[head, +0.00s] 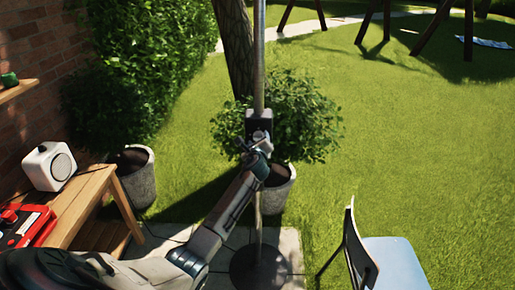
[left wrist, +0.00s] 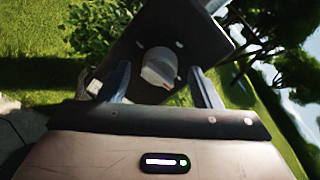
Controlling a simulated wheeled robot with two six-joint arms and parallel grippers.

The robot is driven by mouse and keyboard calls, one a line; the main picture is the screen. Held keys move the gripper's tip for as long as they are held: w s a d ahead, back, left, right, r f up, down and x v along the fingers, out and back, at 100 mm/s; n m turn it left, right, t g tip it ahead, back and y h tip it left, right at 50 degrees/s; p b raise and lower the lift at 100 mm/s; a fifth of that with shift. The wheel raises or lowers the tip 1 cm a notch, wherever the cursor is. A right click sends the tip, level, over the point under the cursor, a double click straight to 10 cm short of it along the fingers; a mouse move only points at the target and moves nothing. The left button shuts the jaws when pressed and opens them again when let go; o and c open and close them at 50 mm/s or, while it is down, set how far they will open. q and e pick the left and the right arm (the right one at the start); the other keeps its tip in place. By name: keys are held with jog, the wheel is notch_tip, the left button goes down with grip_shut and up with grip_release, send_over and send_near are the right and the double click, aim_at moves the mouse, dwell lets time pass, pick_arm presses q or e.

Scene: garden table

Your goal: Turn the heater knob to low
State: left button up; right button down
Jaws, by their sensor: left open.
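The heater's dark control box (head: 259,122) is on an upright metal pole (head: 259,60). In the left wrist view its dark panel (left wrist: 200,35) is tilted and carries a pale round knob (left wrist: 158,66). A few small white marks show on the panel around the knob; which setting the knob points to cannot be told. My left gripper (head: 256,143) is in front of the box. In the left wrist view its fingers are open, one on each side of the knob, with gaps showing between them and it. My right gripper is in neither view.
A wooden table (head: 92,190) at left holds a white round-faced device (head: 48,166) and a red case (head: 25,226). Potted shrubs (head: 275,188) stand behind the pole. A chair (head: 395,265) is at front right. Open lawn lies at right.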

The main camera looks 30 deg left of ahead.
pick_arm(q)
jog(key=b+v, duration=0.2)
jog(key=v, duration=0.8)
jog(key=shift+b, duration=0.35)
jog(key=shift+f, duration=0.1)
